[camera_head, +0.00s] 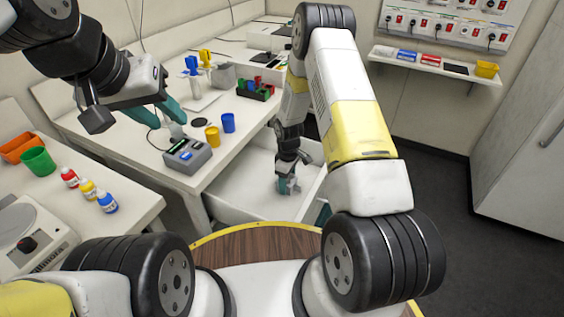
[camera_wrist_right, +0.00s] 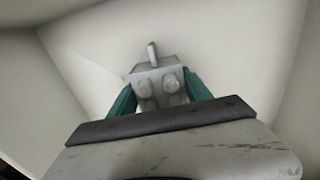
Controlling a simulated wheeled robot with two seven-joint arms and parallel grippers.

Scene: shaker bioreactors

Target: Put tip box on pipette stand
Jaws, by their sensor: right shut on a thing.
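My right gripper (camera_head: 289,187) reaches down into the open white drawer (camera_head: 250,205). In the right wrist view its teal fingers (camera_wrist_right: 158,95) are shut on a small grey box-like thing (camera_wrist_right: 150,73) with two round knobs and an upright tab. I cannot tell for certain that this is the tip box. A stand with blue and yellow upright tools, which looks like the pipette stand (camera_head: 201,103), is on the white bench. My left gripper (camera_head: 158,116) is open and empty above the bench.
A grey device (camera_head: 187,156), a yellow cup (camera_head: 212,136) and a blue cup (camera_head: 228,123) stand near the bench's front edge. A rack with coloured items (camera_head: 256,90) lies further back. Several small bottles (camera_head: 88,189) stand on the left table.

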